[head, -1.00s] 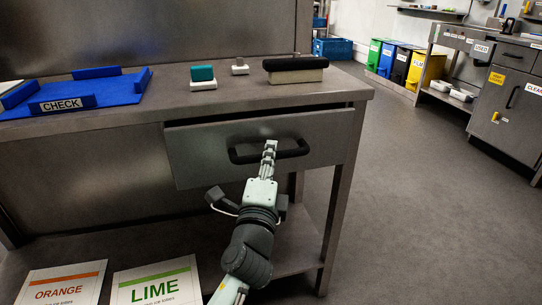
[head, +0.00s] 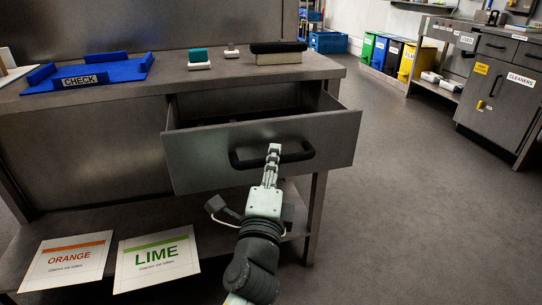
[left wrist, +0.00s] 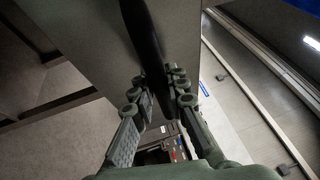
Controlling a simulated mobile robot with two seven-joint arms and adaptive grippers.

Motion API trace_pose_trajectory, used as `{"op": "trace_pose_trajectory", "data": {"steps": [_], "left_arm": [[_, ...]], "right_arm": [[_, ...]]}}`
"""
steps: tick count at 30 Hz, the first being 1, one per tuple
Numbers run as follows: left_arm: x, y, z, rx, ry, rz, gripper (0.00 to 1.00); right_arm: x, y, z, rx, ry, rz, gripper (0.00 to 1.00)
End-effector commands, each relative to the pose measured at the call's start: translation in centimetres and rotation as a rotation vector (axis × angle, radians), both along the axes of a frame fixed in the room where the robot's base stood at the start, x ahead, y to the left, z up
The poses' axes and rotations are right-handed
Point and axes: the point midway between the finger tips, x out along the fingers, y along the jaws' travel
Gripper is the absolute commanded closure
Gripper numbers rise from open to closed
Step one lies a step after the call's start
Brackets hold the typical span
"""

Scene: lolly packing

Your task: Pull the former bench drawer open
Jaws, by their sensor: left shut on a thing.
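The bench drawer (head: 215,153) stands partly open under the steel bench top in the head view, with its dark inside showing behind the front panel. Its black bar handle (head: 240,161) runs across the front. My left gripper (head: 273,152) is shut on the handle near its middle. In the left wrist view the dark handle (left wrist: 143,35) runs between the fingers of the left gripper (left wrist: 160,95). What lies inside the drawer cannot be made out. My right gripper is not in view.
The bench top (head: 215,86) carries a blue CHECK tray (head: 110,72), a green-topped block (head: 198,57) and a black-topped block (head: 278,52). ORANGE (head: 68,260) and LIME (head: 156,258) cards lie on the lower shelf. Open floor (head: 420,200) lies to the right; coloured bins (head: 408,62) stand behind.

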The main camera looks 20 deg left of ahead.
Motion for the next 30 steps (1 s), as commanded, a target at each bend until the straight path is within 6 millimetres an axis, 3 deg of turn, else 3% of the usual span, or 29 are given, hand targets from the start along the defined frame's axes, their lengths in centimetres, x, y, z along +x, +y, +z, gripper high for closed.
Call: {"op": "trace_pose_trajectory", "data": {"steps": [5, 18, 19, 24, 30], "left_arm": [[-0.86, -0.58, -0.06, -0.002, 0.001, 0.000, 1.00], [-1.08, -0.72, -0.01, 0.000, 0.001, 0.000, 1.00], [-1.08, -0.72, -0.01, 0.000, 0.001, 0.000, 0.84], [-1.07, -0.72, -0.01, 0.000, 0.001, 0.000, 0.64], [-1.06, -0.72, 0.00, 0.000, 0.000, 0.000, 0.64]], "right_arm": [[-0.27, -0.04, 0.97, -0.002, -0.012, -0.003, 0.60], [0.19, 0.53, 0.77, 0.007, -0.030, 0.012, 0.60], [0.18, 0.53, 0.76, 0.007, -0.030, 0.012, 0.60], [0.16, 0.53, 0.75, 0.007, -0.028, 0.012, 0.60], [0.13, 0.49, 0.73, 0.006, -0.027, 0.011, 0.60]]}}
